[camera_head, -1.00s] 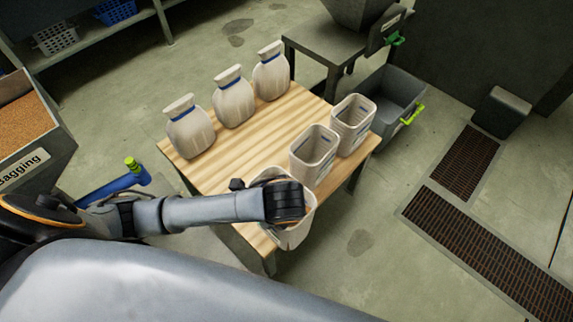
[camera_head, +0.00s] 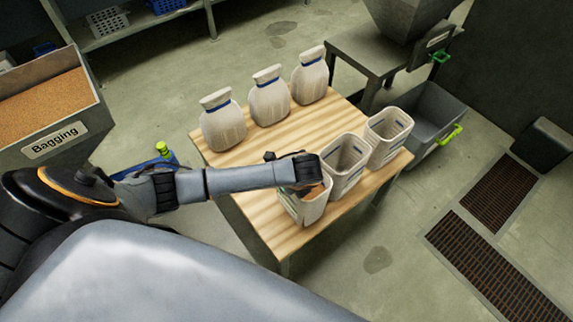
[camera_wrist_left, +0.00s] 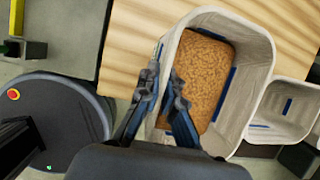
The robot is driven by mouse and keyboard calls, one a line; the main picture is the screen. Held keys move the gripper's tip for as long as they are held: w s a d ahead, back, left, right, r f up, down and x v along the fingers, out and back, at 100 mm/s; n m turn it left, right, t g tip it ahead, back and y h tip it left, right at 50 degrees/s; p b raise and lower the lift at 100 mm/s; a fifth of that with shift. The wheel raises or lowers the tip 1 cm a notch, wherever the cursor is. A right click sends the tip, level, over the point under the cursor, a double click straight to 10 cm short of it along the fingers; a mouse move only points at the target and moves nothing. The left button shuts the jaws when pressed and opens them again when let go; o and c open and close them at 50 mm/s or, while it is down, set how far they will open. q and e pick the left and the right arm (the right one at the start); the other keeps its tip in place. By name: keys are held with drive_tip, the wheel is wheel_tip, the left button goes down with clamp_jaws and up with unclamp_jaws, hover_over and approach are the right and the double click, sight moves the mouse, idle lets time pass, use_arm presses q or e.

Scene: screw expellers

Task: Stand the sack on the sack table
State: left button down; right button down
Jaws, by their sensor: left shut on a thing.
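The wooden sack table (camera_head: 262,212) carries three closed, blue-tied sacks (camera_head: 223,124) in a row at its far left side. Two open sacks (camera_head: 345,160) stand along its right side. My left gripper (camera_head: 308,170) is over a third open sack (camera_head: 306,210) at the table's near edge. In the left wrist view this sack (camera_wrist_left: 258,75) holds brown grain (camera_wrist_left: 205,80). The fingers of my left gripper (camera_wrist_left: 166,90) are shut on its wall, one inside and one outside. I cannot tell whether its base touches the table. My right gripper is out of view.
A bin labelled Bagging (camera_head: 52,140) with brown grain stands at the left. A grey tub (camera_head: 430,118) with a green handle stands beyond the table's right end. Floor grates (camera_head: 500,195) lie at the right. The middle of the tabletop is clear.

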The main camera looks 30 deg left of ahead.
sight(286, 201)
use_arm(q)
drive_tip(key=f, duration=0.3)
drive_tip(key=shift+w, duration=0.2)
drive_tip(key=shift+a, duration=0.1)
drive_tip(key=c, duration=1.5)
unclamp_jaws()
drive_tip(key=shift+s+f, duration=0.15)
drive_tip(key=p+v, duration=0.1)
drive_tip(key=v, duration=1.1)
